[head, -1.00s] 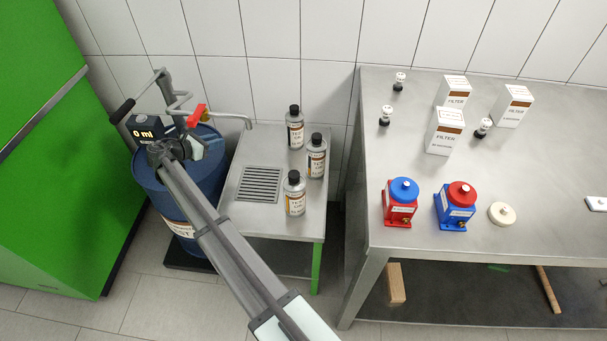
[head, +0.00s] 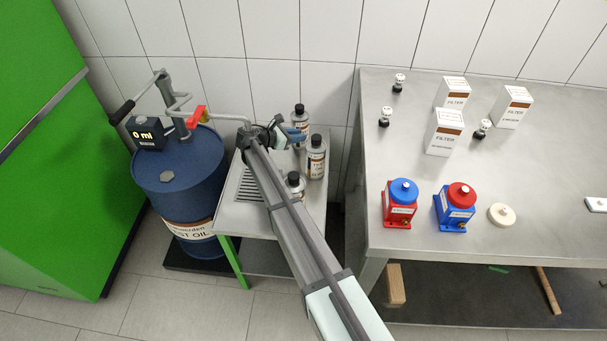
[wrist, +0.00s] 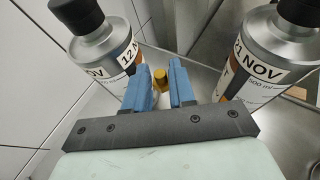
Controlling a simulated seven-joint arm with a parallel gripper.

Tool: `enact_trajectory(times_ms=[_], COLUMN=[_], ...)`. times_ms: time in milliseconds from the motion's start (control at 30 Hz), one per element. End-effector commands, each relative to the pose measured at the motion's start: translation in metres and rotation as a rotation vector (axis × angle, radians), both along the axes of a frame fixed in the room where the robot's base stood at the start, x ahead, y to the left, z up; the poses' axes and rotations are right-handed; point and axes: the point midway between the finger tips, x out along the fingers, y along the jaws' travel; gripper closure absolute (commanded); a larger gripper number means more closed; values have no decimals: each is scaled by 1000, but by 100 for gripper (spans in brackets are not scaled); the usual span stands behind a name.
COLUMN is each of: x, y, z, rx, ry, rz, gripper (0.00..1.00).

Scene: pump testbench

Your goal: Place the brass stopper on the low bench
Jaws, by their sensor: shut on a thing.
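The brass stopper (wrist: 160,77) shows in the wrist view as a small yellow piece between the blue fingers of my gripper (wrist: 160,82). My gripper is shut on it. In the head view my gripper (head: 296,134) is over the back part of the low bench (head: 232,217), close to the test oil bottles; the stopper cannot be made out there. The bench's bare top (wrist: 205,78) also shows in the wrist view beyond the fingers. I cannot tell whether the stopper touches it.
A bottle (wrist: 105,45) stands left of my fingers and another (wrist: 265,50) right. A third bottle (head: 294,185) is partly behind my arm. The blue oil drum (head: 180,180) with its pump stands left; its spout (head: 232,118) reaches toward the bench. The higher workbench (head: 430,265) is right.

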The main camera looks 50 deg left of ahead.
Motion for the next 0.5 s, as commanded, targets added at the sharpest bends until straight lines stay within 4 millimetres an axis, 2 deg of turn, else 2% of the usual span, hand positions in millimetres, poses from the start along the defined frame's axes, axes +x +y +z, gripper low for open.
enact_trajectory(times_ms=[133,333,500], x=[4,4,4], y=[-2,-1,-1], z=[-7,-33,-45], rx=[-1,-2,-1], ry=[0,0,-1], rz=[-3,-2,-2], gripper=[100,100,100])
